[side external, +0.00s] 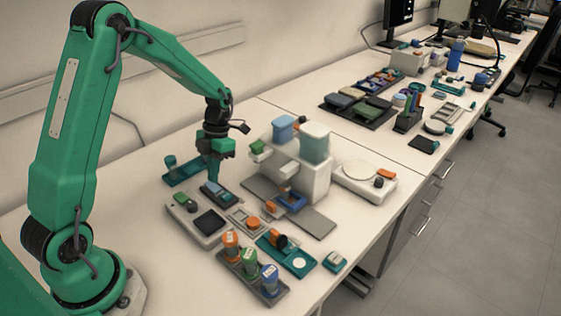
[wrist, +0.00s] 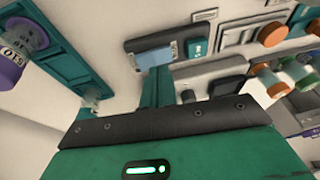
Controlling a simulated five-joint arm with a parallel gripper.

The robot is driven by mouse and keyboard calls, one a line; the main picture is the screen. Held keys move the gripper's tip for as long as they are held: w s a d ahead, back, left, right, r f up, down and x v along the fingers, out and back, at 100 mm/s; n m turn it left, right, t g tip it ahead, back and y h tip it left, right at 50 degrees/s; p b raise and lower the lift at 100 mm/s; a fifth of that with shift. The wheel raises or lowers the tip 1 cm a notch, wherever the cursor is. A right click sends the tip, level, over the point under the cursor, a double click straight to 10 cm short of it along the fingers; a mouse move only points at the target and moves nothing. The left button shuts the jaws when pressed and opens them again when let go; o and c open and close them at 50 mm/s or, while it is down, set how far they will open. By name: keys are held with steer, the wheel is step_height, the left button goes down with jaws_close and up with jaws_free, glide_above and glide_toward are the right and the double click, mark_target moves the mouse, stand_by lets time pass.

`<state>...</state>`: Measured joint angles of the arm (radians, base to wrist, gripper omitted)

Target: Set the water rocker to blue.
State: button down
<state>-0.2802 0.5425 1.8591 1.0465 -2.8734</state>
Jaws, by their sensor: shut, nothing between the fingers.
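A small dark rocker switch box (side external: 222,200) with a light blue rocker face (side external: 216,187) lies on the bench, directly below my gripper. In the wrist view the fingers (wrist: 158,82) reach up to the rocker's lower edge. I cannot tell whether they touch it. The tips partly hide the rocker, and its tilt is unclear.
A teal tray (side external: 185,172) stands behind left. A grey device with a dark pad (side external: 210,222) is close in front. A white block-shaped instrument (side external: 307,175) rises to the right. Vials in a rack (side external: 250,268) stand nearer. Bare bench lies at front left.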

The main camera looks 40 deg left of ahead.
steer(key=d+v, duration=0.2)
steer(key=v, duration=1)
steer(key=shift+s+d+r, duration=0.3)
steer(key=shift+d+r, duration=0.05)
steer(key=s+d+r+n+t, duration=0.2)
steer(key=s+n, duration=0.4)
steer(key=n, duration=0.6)
steer(key=s+d+r+n+t, duration=0.3)
steer(key=s+n, duration=0.3)
steer(key=n, duration=0.6)
steer(key=s+d+r+n+t+y, duration=0.1)
steer(key=s+d+r+n+t, duration=0.2)
steer(key=s+n, duration=0.3)
steer(key=d+n+t, duration=0.1)
steer(key=n, duration=0.4)
steer(key=shift+r+n, duration=0.25)
steer(key=shift+n, duration=0.15)
